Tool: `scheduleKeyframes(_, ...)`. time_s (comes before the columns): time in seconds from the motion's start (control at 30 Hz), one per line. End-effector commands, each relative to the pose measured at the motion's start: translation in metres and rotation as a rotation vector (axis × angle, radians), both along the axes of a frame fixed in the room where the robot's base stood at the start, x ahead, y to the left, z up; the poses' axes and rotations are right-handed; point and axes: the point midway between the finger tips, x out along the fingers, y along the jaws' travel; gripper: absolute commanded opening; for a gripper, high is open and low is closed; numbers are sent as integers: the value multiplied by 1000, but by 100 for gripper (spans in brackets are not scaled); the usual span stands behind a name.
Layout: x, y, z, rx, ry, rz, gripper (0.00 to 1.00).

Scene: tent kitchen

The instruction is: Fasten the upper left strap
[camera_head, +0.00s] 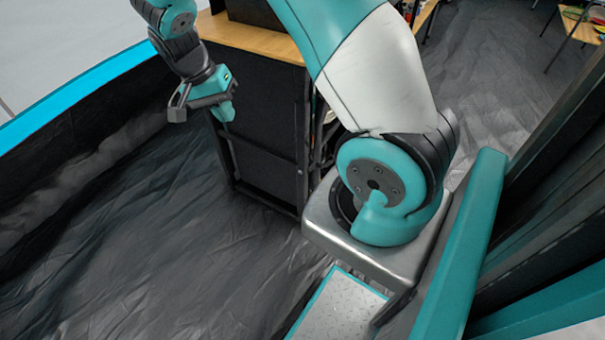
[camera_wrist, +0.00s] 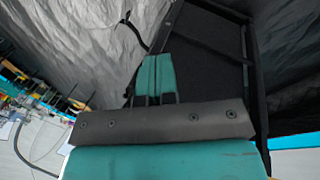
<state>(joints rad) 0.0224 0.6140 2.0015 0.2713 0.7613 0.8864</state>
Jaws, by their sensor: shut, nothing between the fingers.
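My gripper (camera_head: 225,111) is at the upper left in the head view, just left of the black kitchen unit (camera_head: 262,115) with a wooden top. In the wrist view my gripper (camera_wrist: 156,57) shows two teal fingers side by side, shut and empty. Beyond them is the unit's dark panel (camera_wrist: 208,62) in its black frame. A thin black strap-like piece (camera_wrist: 134,32) hangs loose near the panel's upper left in the wrist view, apart from the fingers. I cannot tell whether it is the upper left strap. No fastening is clear in the head view.
The wrinkled dark groundsheet (camera_head: 150,240) is clear left of the unit. A dark tent wall with a bright blue edge (camera_head: 75,92) runs along the left. A table with small items (camera_head: 580,28) stands at the far upper right.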

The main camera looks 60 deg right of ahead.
Motion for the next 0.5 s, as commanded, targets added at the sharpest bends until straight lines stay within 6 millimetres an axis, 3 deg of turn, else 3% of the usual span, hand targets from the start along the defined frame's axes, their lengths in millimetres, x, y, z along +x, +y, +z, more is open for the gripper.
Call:
scheduleKeyframes(0.03, 1, -23, -43, -73, 32, -127, 0)
scheduleKeyframes(0.2, -6, -80, -115, -300, 73, -462, 0)
scheduleKeyframes(0.3, -12, -98, -136, -381, 82, -567, 0)
scheduleKeyframes(0.5, -21, -111, -153, -432, 87, -627, 0)
